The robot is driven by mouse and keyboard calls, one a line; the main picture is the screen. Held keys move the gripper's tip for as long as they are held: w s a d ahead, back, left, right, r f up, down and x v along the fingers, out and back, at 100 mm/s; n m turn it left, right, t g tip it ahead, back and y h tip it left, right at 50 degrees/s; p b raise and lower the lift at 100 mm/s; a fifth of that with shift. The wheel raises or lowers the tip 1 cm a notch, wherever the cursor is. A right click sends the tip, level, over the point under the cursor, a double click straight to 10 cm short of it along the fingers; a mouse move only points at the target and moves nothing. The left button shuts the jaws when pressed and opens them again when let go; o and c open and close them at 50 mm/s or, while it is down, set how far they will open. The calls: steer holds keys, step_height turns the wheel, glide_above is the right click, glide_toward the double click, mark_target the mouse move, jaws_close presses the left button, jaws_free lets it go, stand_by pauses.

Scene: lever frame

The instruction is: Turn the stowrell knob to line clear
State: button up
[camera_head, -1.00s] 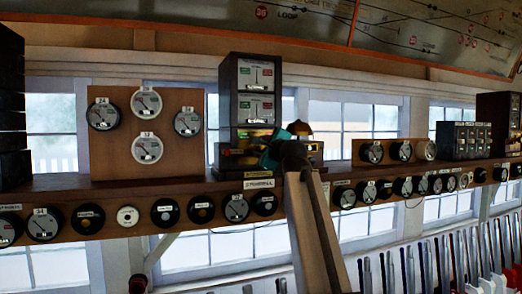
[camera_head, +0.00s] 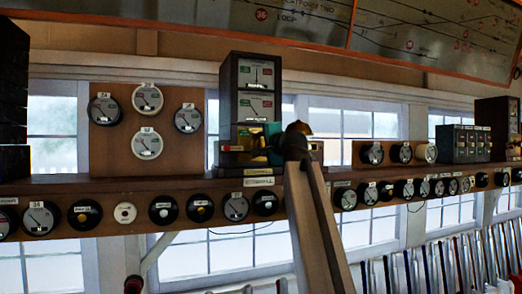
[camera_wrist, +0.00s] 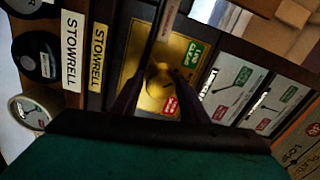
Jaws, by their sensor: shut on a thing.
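The dark wooden Stowrell instrument (camera_head: 230,95) stands on the shelf with two needle dials, one above the other. In the wrist view its brass plate (camera_wrist: 133,70) carries a round brass knob (camera_wrist: 160,76), with a green label (camera_wrist: 193,53) on one side and a red label (camera_wrist: 170,104) on the other. My gripper (camera_wrist: 156,82) is shut on the knob, with dark fingers on both sides of it. In the head view my gripper (camera_head: 275,145) is at the front of the instrument, and my wrist hides the knob. The knob's pointing direction is hard to tell.
A wooden panel with round gauges (camera_head: 147,118) stands left of the instrument. Another gauge panel (camera_head: 390,153) and grey boxes (camera_head: 463,142) stand to the right. Round plungers and dials line the shelf front (camera_head: 110,186). A row of levers (camera_head: 440,262) is at lower right.

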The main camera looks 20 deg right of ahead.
stand_by(0.3)
steer(key=o, duration=0.8)
steer(key=shift+o, duration=0.2)
steer(key=s+b, duration=0.1)
steer(key=s, duration=1.3)
